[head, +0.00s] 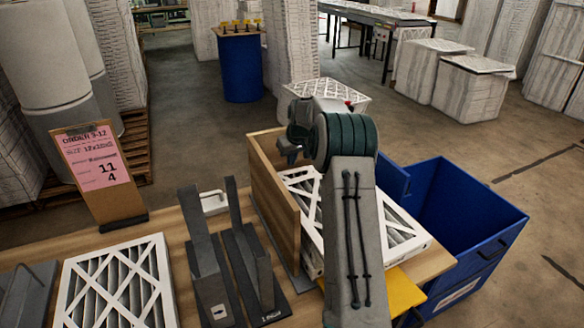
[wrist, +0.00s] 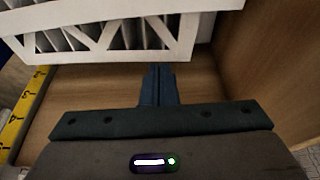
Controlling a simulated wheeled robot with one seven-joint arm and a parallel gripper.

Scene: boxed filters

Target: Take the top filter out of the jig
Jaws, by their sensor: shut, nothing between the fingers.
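A white-framed pleated filter (head: 400,238) lies in the wooden jig (head: 272,185), partly hidden behind my arm. Another frame edge seems to show under it; I cannot tell how many are stacked. In the wrist view the filter (wrist: 110,32) crosses the top, with its lattice and pleats facing me. My gripper (wrist: 158,72) has its dark fingers together and empty, over the bare wooden floor of the jig. The tips reach the filter's near edge; I cannot tell whether they touch it. In the head view the fingers are not clear.
A wooden wall (wrist: 270,70) rises on the right in the wrist view, and a yellow ruler strip (wrist: 14,128) lies at left. A blue bin (head: 465,215) stands right of the jig. A dark slotted stand (head: 235,262), another filter (head: 118,285) and an order clipboard (head: 98,175) are left.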

